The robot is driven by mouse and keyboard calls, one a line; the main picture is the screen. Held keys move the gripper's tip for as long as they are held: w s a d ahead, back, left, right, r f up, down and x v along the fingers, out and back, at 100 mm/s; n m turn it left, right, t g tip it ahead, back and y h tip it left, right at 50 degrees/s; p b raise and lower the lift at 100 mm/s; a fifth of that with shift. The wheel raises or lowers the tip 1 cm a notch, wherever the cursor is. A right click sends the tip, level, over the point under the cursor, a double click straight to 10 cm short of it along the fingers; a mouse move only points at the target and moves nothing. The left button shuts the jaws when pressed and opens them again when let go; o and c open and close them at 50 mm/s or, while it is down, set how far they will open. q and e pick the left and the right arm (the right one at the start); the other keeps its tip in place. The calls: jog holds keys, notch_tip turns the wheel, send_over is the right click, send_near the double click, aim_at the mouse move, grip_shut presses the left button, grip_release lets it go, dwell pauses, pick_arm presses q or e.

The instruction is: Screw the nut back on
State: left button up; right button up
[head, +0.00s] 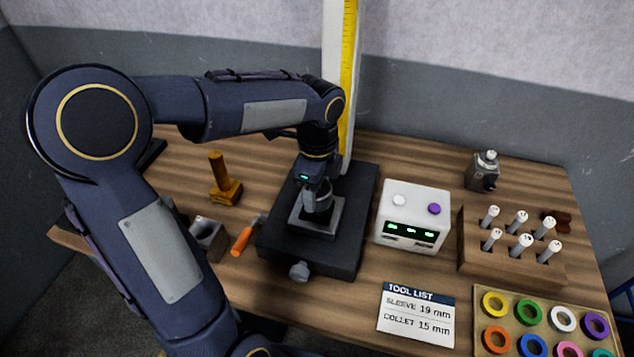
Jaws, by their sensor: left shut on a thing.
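My left gripper (318,196) reaches down over the black base (275,242) in the middle of the bench. It is shut on a small grey round part, which I take to be the nut (318,213), just above or at the grey square plate (332,225). The fingers hide most of the nut and whatever is under it, so I cannot tell whether it sits on a thread. My right gripper is not in view.
A white box (412,217) with green displays stands right of the base. Behind it is a metal block (482,171). A wooden rack (510,268) holds several white-topped pins, and a tray (552,301) holds coloured rings. An orange-handled tool (242,240), a grey holder (209,238) and a brass stand (225,190) lie left.

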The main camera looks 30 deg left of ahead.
pick_arm(q)
jog(key=shift+w+r+m, duration=0.1)
jog(key=shift+r+m, duration=0.1)
jog(key=shift+m, duration=0.2)
jog(key=shift+r+m, duration=0.1)
jog(key=shift+m, duration=0.2)
jog(key=shift+m+p, duration=0.55)
jog(key=shift+m, duration=0.25)
jog(key=o, duration=1.1)
jog(key=shift+f, duration=0.2)
